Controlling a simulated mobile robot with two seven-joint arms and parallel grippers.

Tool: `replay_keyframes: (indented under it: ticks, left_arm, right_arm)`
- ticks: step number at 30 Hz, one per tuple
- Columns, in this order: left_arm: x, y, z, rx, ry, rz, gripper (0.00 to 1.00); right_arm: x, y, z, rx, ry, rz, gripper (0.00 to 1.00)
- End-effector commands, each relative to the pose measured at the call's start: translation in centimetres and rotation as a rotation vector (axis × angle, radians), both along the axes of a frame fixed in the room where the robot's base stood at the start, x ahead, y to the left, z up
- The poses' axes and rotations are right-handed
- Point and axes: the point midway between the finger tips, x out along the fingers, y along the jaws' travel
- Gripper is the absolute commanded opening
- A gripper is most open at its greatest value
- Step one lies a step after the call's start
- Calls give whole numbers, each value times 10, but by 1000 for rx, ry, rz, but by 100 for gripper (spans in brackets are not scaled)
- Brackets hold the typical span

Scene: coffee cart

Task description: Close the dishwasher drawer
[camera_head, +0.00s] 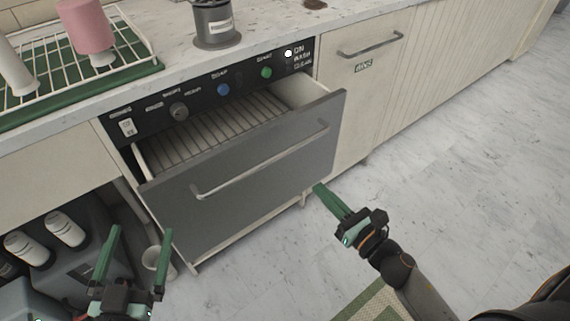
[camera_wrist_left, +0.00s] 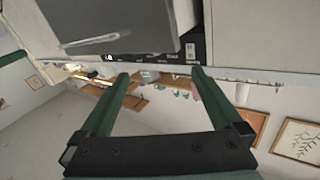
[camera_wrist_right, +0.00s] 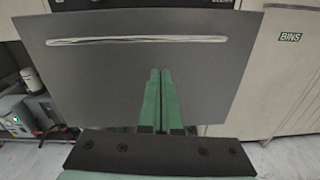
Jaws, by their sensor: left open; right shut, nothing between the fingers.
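The dishwasher drawer (camera_head: 245,190) is pulled out below the counter, with a grey front, a long bar handle (camera_head: 262,160) and an empty-looking wire rack (camera_head: 205,128) inside. My right gripper (camera_head: 318,187) is shut and empty, low and just right of the drawer front. In the right wrist view its closed fingers (camera_wrist_right: 160,75) point at the grey drawer front (camera_wrist_right: 100,85), below the handle; whether they touch cannot be told. My left gripper (camera_head: 140,232) is open and empty, left of the drawer's lower left corner. The left wrist view shows the drawer front (camera_wrist_left: 125,25) upside down.
The control panel (camera_head: 200,92) with knobs sits above the drawer. A green tray with a rack (camera_head: 130,75), a pink cup (camera_head: 86,25) and a grey canister (camera_head: 213,25) stand on the counter. White bottles (camera_head: 66,228) are in the open space at left.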

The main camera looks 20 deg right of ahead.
Motion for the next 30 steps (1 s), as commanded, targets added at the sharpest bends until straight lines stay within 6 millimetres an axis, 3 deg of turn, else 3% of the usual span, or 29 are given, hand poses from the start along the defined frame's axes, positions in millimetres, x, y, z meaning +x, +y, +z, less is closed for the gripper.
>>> replay_keyframes:
  ticks: [8,21,30]
  left_arm:
    - [0,-1,-3,0,1,-2,100]
    - [-4,1,-36,1,136,14,100]
    - [-4,1,-38,0,139,14,100]
  right_arm:
    - [12,5,-1,-96,-41,20,0]
    - [82,27,-1,-92,-39,17,0]
    - [123,41,-2,-91,-38,17,0]
